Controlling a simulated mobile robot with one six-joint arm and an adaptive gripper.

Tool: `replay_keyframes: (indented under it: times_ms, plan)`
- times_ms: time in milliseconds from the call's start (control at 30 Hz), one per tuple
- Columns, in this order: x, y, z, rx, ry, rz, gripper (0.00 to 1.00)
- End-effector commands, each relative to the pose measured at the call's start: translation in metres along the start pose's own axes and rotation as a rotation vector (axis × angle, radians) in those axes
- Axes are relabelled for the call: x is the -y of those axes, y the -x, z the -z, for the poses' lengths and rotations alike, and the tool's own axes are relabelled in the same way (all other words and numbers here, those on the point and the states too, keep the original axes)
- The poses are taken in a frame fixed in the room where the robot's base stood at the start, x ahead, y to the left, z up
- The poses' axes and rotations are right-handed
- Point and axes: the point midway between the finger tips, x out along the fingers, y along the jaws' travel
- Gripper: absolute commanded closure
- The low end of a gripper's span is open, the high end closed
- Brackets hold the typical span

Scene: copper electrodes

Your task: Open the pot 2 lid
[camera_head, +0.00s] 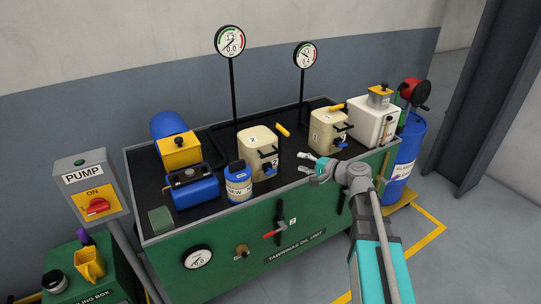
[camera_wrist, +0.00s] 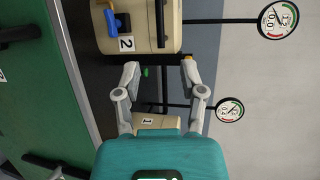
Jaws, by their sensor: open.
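Pot 2 (camera_head: 256,140) is a cream box-shaped pot with a "2" label, standing on the dark bench top. It has black handles on its front and side, and its lid appears shut. In the wrist view pot 2 (camera_wrist: 147,42) fills the top, turned sideways, with a black handle and a blue lever. My gripper (camera_head: 307,164) is to the right of pot 2, near the bench's front edge. I cannot tell the exact gap to the handle.
Pot 1 (camera_head: 326,130) stands to the right of pot 2, behind my gripper. A gauge on a thin post (camera_head: 233,90) rises behind pot 2. A red-handled valve (camera_head: 276,232) is on the green front.

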Motion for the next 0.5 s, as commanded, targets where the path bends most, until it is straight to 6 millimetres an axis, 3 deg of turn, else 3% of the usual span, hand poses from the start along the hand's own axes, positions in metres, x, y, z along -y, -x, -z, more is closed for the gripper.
replay_keyframes:
  times_ms: [500]
  plan:
    - [-0.001, -0.066, 0.001, 0.004, 0.001, -0.001, 0.47]
